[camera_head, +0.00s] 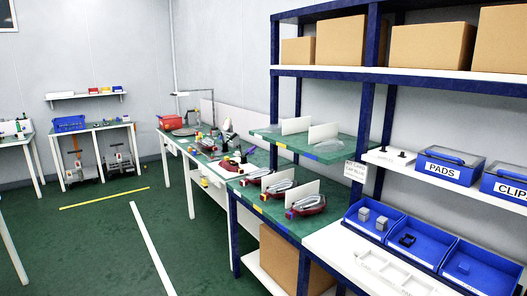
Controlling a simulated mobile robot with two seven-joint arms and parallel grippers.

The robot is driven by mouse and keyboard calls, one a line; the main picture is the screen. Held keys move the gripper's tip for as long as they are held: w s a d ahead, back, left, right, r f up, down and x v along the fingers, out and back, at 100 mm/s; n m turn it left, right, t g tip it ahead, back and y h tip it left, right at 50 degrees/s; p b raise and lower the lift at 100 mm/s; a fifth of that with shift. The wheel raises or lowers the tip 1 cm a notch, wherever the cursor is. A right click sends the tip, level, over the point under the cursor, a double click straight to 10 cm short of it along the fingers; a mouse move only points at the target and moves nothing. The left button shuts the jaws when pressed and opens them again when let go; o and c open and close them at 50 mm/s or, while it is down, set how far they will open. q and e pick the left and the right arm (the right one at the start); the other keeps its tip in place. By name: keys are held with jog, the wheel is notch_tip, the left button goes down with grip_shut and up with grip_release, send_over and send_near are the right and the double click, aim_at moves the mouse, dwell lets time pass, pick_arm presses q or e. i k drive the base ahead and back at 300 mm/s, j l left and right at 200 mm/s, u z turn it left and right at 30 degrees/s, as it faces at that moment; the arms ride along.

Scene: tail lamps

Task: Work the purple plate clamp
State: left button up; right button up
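Neither of my grippers is in view.
A blue rack stands near on the right, with red-and-clear tail lamps (306,204) between white dividers, blue bins (418,243) and cardboard boxes (341,41). A red crate (171,121) sits at the bench's far end. Green floor (100,230) is clear on the left.

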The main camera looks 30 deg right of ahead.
aim_at(252, 149)
jog(key=i+l+z, duration=0.5)
jog(key=i, duration=0.4)
jog(key=l, duration=0.1)
